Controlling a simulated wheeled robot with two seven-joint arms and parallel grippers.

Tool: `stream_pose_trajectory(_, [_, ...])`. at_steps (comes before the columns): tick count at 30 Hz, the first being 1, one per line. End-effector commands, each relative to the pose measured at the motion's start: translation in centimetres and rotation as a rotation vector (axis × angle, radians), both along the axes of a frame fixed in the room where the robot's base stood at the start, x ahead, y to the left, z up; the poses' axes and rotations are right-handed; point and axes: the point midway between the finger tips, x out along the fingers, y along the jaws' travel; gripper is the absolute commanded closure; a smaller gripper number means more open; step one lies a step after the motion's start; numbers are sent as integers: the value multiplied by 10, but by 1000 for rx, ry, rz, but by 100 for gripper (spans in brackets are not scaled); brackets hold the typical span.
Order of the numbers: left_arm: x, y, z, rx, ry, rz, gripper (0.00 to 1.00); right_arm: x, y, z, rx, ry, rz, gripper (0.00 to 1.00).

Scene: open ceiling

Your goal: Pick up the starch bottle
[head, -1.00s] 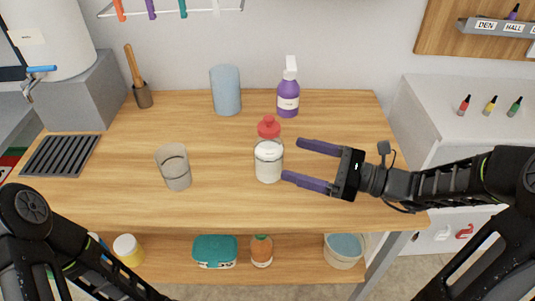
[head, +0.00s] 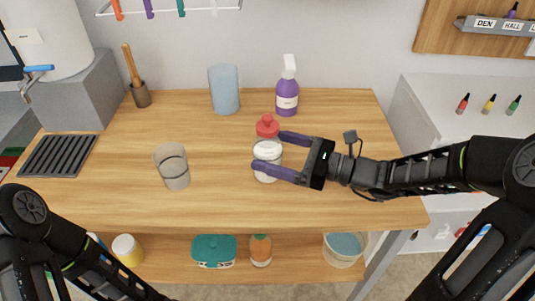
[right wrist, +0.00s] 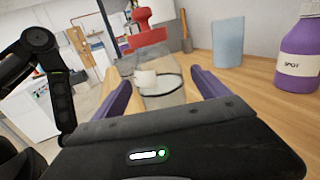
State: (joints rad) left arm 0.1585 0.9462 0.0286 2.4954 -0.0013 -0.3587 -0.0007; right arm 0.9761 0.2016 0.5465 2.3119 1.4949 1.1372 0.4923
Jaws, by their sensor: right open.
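A clear bottle with a red cap and a white label (head: 268,147), which I take for the starch bottle, stands upright on the wooden table; its label text is too small to read. My right gripper (head: 268,150) is open, with its purple fingers on either side of the bottle, the nearer one crossing in front of its label. In the right wrist view the bottle's red cap (right wrist: 148,36) and clear body show between the open fingers (right wrist: 158,82). Whether a finger touches it I cannot tell. My left arm shows at lower left, its gripper out of view.
A clear glass (head: 172,167) stands left of the bottle. A purple spray bottle (head: 287,95) and a blue cylinder (head: 224,90) stand behind. A slotted dark mat (head: 58,155) lies at left. The table's right front is clear beneath my arm.

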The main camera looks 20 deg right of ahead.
Motion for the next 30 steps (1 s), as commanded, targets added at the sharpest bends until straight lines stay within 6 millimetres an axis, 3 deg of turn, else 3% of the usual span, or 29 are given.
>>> stream_pose_trajectory(4, [0, 0, -1, 0, 0, 0, 64, 8, 11, 0, 1, 1, 1, 15])
stream_pose_trajectory(22, [0, 0, -1, 0, 0, 0, 64, 8, 12, 0, -1, 1, 0, 15])
stream_pose_trajectory(30, [0, 0, -1, 0, 0, 0, 64, 8, 12, 0, -1, 1, 0, 37])
